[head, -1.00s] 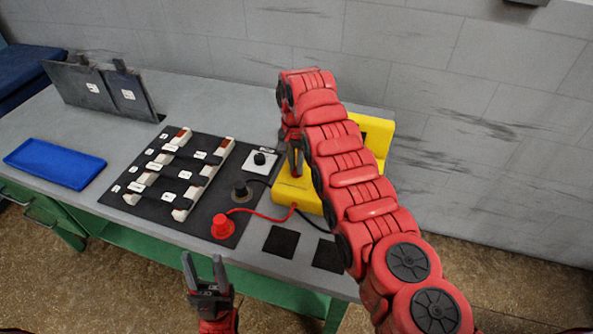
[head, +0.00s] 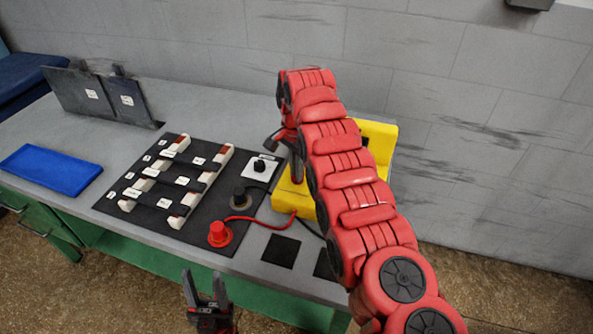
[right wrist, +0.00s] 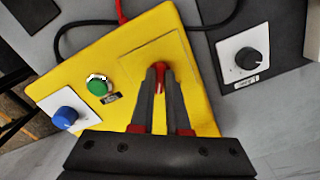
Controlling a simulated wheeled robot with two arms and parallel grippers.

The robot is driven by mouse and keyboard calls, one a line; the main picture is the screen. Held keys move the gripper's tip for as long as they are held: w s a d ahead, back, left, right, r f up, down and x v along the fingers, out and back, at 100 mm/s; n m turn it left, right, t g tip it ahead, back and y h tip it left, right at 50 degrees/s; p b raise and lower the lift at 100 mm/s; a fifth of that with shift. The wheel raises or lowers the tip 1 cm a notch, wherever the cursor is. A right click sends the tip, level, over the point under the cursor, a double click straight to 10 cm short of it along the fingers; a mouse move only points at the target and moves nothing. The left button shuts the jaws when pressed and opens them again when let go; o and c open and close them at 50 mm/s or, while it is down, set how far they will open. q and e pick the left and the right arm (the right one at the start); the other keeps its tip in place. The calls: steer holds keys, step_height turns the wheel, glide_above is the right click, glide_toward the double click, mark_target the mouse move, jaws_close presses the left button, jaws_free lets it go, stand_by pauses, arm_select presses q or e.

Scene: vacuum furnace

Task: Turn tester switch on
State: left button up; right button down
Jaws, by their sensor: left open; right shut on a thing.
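The yellow tester (head: 377,142) stands at the right part of the bench, partly hidden behind my right arm. In the right wrist view its yellow face (right wrist: 190,105) carries a small red switch (right wrist: 160,67), a green button (right wrist: 97,85) and a blue knob (right wrist: 66,115) on a white plate. My right gripper (right wrist: 160,72) is shut on the red switch, with the fingertips at both its sides. In the head view this gripper (head: 297,168) is mostly hidden by its arm. My left gripper (head: 204,285) is open and empty in front of the bench edge.
A black board (head: 130,211) with white rails and dark bars lies left of the tester. By it are a black knob on a white plate (head: 261,172), a red plug (head: 219,234) and cables. A blue tray (head: 50,170) lies far left.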

steer(key=c, duration=0.9)
jaws_free()
steer(key=shift+r, duration=0.15)
steer(key=shift+r+p, duration=0.4)
steer(key=shift+r, duration=0.25)
step_height(320, 180, up, 16)
steer(key=p, duration=1.5)
steer(key=shift+f, duration=0.1)
